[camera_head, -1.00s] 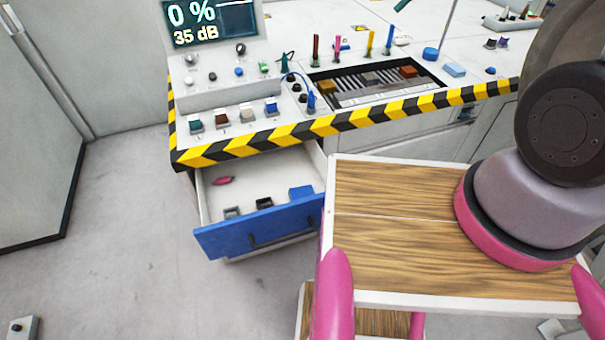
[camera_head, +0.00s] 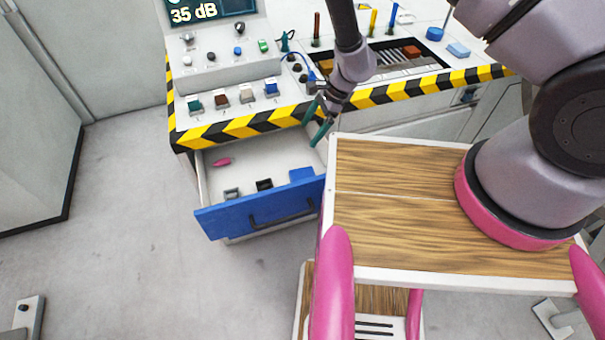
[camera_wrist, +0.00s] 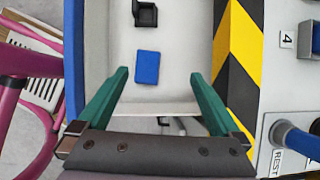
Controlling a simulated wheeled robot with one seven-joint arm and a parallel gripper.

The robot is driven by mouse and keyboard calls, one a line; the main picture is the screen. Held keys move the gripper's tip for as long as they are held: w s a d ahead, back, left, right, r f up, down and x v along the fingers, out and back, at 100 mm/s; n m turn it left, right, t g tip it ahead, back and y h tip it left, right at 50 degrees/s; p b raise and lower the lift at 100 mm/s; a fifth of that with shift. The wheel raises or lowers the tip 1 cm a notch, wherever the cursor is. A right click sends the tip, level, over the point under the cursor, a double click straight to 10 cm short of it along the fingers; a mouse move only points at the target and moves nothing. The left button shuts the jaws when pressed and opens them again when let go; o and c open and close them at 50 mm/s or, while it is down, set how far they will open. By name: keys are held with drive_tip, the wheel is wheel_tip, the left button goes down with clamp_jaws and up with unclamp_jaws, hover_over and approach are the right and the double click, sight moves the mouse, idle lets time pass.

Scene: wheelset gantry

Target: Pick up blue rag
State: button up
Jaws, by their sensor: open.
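The blue rag (camera_head: 302,174) is a small flat blue rectangle lying in the open drawer (camera_head: 262,220), near its right end and the blue front. In the wrist view the rag (camera_wrist: 147,67) lies flat on the pale drawer floor, framed between my fingertips but beyond them. My gripper (camera_head: 309,134) has two green fingers, spread wide and empty. It hangs above the drawer's right end, close to the striped console edge, pointing down. In the wrist view my gripper (camera_wrist: 158,73) shows nothing between its fingers.
The drawer also holds a black holder (camera_head: 264,184), a grey one (camera_head: 232,193) and a pink item (camera_head: 222,162). The striped console edge (camera_head: 250,126) overhangs the drawer's back. My wooden-topped base stands right of the drawer. The floor in front is clear.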

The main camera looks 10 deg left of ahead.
approach(303, 173)
drive_tip(key=a+f, duration=0.1)
drive_tip(key=s+a+f+h, duration=0.1)
drive_tip(key=f, duration=0.1)
drive_tip(key=shift+m, duration=0.3)
drive_tip(key=x, duration=0.5)
drive_tip(key=shift+w+a+f, duration=0.1)
drive_tip(key=shift+f, duration=0.15)
drive_tip(key=c, duration=1.2)
drive_tip(key=shift+c, duration=0.2)
drive_tip(key=shift+r, duration=0.1)
wheel_tip(303, 173, up, 10)
